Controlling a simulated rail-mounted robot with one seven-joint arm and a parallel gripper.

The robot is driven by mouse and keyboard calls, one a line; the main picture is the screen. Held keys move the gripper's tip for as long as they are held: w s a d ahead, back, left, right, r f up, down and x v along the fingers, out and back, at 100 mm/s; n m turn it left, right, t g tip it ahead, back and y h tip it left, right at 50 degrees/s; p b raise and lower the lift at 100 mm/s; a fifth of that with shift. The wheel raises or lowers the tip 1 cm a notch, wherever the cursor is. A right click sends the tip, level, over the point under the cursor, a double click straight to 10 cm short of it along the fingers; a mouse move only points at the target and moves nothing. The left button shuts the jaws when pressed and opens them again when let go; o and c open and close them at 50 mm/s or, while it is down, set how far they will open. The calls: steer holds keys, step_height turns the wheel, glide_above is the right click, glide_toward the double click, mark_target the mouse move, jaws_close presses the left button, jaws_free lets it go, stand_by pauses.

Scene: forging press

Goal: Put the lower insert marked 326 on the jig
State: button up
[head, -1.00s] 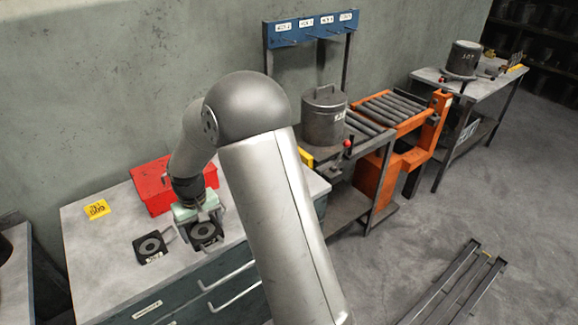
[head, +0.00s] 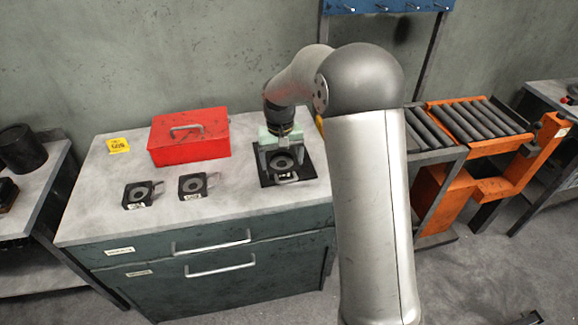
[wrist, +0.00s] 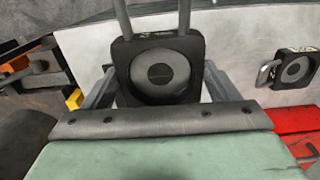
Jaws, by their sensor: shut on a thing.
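My gripper (head: 281,150) points down and is shut on a dark square insert (head: 283,163) with a grey ring and a bar handle facing the front. The held insert also shows between the fingers in the wrist view (wrist: 160,72). It is over a black square plate (head: 306,167) at the right of the cabinet top, perhaps the jig; I cannot tell whether they touch. Its pale mark is too small to read. Two similar inserts lie on the cabinet top, one on the left (head: 139,194) and one nearer the middle (head: 193,187); their marks are unreadable too.
A red box (head: 188,138) stands behind the loose inserts, with a yellow tag (head: 118,145) to its left. The cabinet top (head: 95,215) is clear around them. An orange roller conveyor (head: 480,130) stands to the right.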

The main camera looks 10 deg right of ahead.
steer(key=w+a+r+b, duration=0.2)
steer(key=w+a+b, duration=0.2)
steer(key=a+b, duration=0.2)
steer(key=w+d+f+p, duration=0.1)
steer(key=w+d+f, duration=0.2)
steer(key=w+d+f+p, duration=0.2)
steer(key=w+d, duration=0.1)
steer(key=w, duration=0.1)
steer(key=w+d+f+p, duration=0.1)
steer(key=w+d+f, duration=0.2)
steer(key=shift+w+f+p, duration=0.3)
steer(key=shift+p, duration=0.05)
steer(key=shift+w+d+f, duration=0.1)
steer(key=shift+d+f, duration=0.05)
steer(key=shift+f, duration=0.15)
steer(key=shift+f+p, duration=0.3)
steer(key=shift+f, duration=1.1)
